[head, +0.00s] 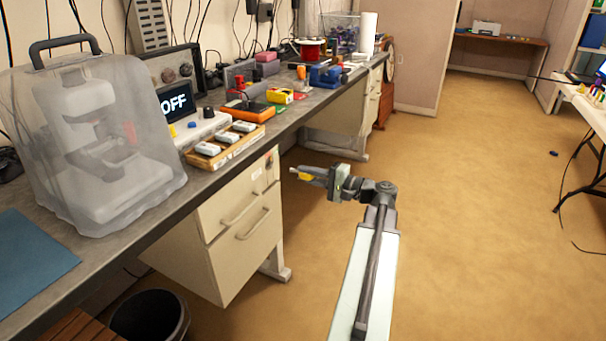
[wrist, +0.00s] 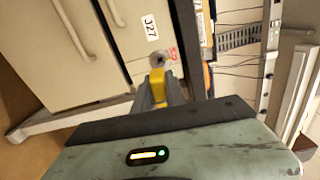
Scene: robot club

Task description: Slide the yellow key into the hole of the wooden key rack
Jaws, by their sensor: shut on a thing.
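My gripper (head: 303,174) is in front of the bench drawers in the head view, over the floor. It is shut on the yellow key (wrist: 158,84), which points away from the wrist between the fingers. The key also shows as a small yellow patch in the head view (head: 304,177). A round metal lock (wrist: 157,58) with a red mark beside it shows just beyond the key's tip in the wrist view, on the drawer cabinet. I cannot tell whether the key touches it. I cannot make out a wooden key rack in either view.
The drawer cabinet (head: 238,222) stands under the long grey bench (head: 140,232). On the bench are a covered machine (head: 95,140), a wooden tray with white blocks (head: 222,158) and several tools. A dark bin (head: 150,315) stands at lower left.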

